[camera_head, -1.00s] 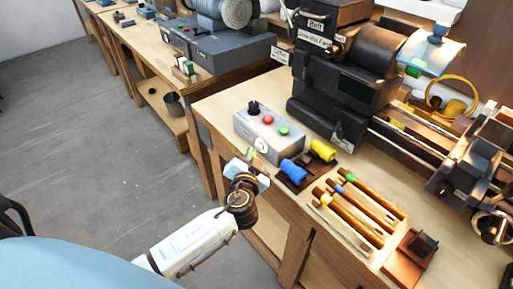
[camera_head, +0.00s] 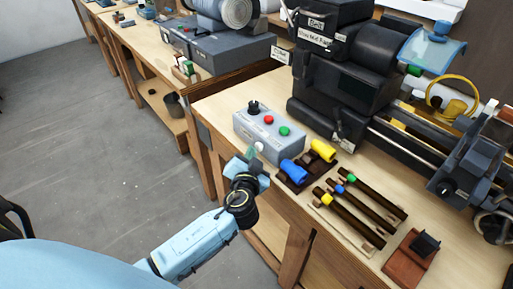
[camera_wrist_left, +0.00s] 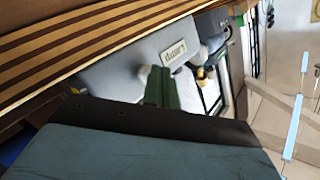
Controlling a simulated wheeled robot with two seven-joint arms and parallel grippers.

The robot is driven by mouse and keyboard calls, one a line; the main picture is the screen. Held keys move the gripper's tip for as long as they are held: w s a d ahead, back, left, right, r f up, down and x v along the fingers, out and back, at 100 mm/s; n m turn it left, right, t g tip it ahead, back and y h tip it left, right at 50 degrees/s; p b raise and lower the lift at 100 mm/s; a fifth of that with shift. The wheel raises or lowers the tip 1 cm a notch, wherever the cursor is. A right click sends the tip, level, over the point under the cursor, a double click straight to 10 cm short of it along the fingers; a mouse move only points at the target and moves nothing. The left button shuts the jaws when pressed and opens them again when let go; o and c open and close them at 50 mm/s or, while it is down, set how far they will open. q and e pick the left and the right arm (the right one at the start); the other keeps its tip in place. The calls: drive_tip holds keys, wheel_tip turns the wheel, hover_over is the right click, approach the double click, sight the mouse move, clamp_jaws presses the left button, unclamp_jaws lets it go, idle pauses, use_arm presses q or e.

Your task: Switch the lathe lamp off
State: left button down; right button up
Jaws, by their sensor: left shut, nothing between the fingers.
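The lathe (camera_head: 345,85) stands at the back right of the bench. A pale blue shade (camera_head: 432,52), which looks like the lathe lamp, hangs over it and shows no glow. The grey control box (camera_head: 268,134) has a black knob, a red button and a green button on top. A pale round knob (camera_head: 259,146) is at its front face. My left gripper (camera_head: 251,152) is shut and empty, close in front of that knob; I cannot tell whether it touches. In the left wrist view, the green fingers (camera_wrist_left: 160,88) are just below a "Lamp" label (camera_wrist_left: 174,52) on the box.
Blue (camera_head: 293,169) and yellow (camera_head: 323,151) handled pieces lie beside the box. Several dark tools with coloured bands lie on a rack (camera_head: 345,232), with a brown block (camera_head: 410,257) to its right. A second bench (camera_head: 150,60) stands at the back left. The floor is open at left.

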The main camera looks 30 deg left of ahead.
use_arm(q)
drive_tip(key=shift+s, duration=0.1)
drive_tip(key=s, duration=0.1)
drive_tip(key=s+a, duration=0.1)
drive_tip(key=s, duration=0.1)
drive_tip(key=s+a, duration=0.1)
drive_tip(key=s, duration=0.1)
drive_tip(key=shift+s+a, duration=0.15)
drive_tip(key=shift+s, duration=0.05)
idle(0.6)
